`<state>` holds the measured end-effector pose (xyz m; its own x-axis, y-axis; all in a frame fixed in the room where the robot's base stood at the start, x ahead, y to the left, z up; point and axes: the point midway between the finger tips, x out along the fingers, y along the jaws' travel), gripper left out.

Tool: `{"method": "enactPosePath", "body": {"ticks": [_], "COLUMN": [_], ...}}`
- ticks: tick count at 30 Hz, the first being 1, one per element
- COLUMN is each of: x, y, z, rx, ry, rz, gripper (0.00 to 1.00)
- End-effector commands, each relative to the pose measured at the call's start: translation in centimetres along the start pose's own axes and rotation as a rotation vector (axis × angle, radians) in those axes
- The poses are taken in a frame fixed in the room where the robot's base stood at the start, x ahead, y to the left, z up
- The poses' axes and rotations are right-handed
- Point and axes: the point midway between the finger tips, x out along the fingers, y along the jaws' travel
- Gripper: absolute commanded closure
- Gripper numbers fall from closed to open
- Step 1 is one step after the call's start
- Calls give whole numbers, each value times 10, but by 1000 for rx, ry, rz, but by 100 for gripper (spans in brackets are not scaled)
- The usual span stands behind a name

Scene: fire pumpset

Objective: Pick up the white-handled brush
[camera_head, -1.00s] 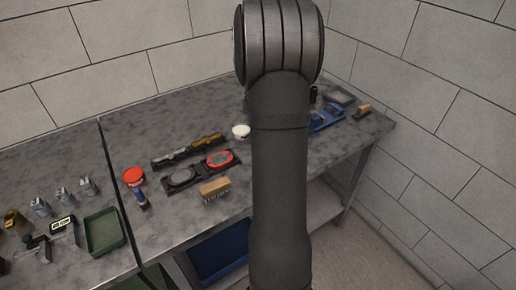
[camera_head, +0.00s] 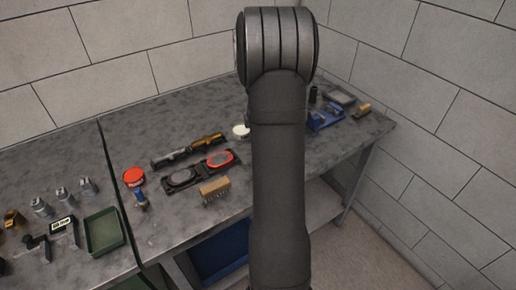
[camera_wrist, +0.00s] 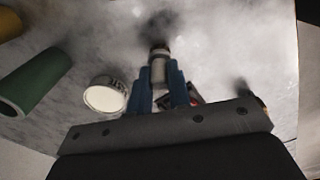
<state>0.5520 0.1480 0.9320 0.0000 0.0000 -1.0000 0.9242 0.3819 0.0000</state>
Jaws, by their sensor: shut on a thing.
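My gripper (camera_wrist: 162,90) shows in the wrist view as two blue fingers. They are shut on a pale, whitish cylindrical piece (camera_wrist: 158,66) with a dark band near its top, which looks like the handle of the white-handled brush. A blurred dark patch lies beyond its tip; I cannot tell whether this is bristles or shadow. The fingers hide the rest of the piece. In the head view my arm hides the gripper and the brush.
In the wrist view a white round lid (camera_wrist: 105,98) and a green cylinder (camera_wrist: 36,80) lie left of the fingers. In the head view the grey table (camera_head: 100,150) carries a wooden brush (camera_head: 214,189), a red lid (camera_head: 133,176), a green tray (camera_head: 103,231) and a blue holder (camera_head: 326,118).

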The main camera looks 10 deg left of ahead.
Motion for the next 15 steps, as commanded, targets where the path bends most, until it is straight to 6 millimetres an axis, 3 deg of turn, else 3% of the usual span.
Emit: {"method": "enactPosePath", "body": {"ticks": [8,15], "x": [-3,-28], "y": [0,1], "z": [0,0], "rx": [0,0], "ry": [0,-1], "rz": [1,5], "gripper": [100,100]}}
